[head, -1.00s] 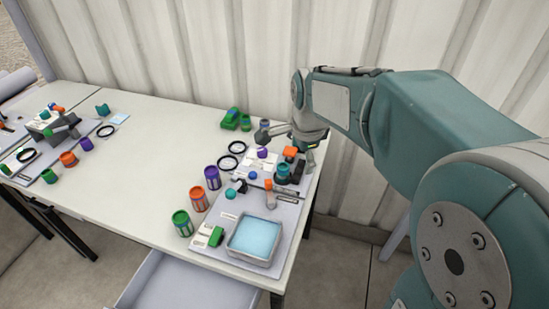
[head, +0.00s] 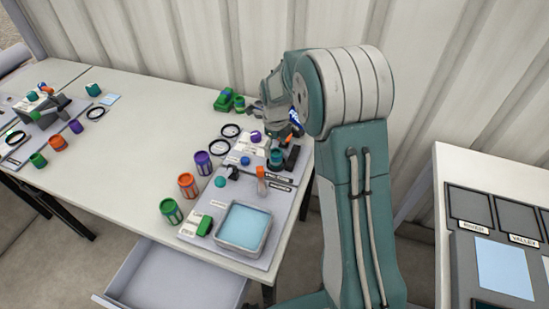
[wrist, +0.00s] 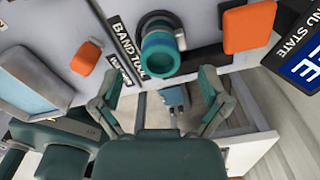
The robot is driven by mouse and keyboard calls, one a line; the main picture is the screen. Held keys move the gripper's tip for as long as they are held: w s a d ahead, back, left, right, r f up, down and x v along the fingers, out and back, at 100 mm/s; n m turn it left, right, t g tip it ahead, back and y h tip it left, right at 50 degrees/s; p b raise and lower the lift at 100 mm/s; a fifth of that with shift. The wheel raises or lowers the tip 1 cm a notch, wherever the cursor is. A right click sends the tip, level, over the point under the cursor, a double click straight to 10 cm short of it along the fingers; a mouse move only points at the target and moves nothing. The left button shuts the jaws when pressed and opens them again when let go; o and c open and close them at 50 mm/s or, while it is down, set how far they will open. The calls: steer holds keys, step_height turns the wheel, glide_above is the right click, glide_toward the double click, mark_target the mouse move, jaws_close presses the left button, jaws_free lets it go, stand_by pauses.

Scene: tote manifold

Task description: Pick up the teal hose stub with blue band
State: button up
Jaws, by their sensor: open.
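The teal hose stub with blue band (wrist: 160,52) shows in the wrist view near the top middle, beside a label reading "BAND TOOL". It has a teal rim and a blue band and touches dark parts behind it. It also shows in the head view (head: 276,157) near the back right of the tabletop station. My gripper (wrist: 158,92) is open and empty. Its two teal fingers are spread below the stub in the wrist view, apart from it. In the head view my gripper (head: 272,116) is partly hidden by my arm.
Orange parts (wrist: 249,27) flank the stub in the wrist view. A blue-filled tray (head: 244,228) and several coloured cans (head: 187,186) stand nearby. A drawer (head: 175,280) is open below. A second table (head: 465,165) with labelled panels stands right. The table's middle is clear.

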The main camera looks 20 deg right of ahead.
mark_target(276, 151)
step_height(276, 151, down, 4)
steer(key=shift+d+f, duration=0.1)
steer(key=shift+f, duration=0.7)
steer(key=c, duration=1.2)
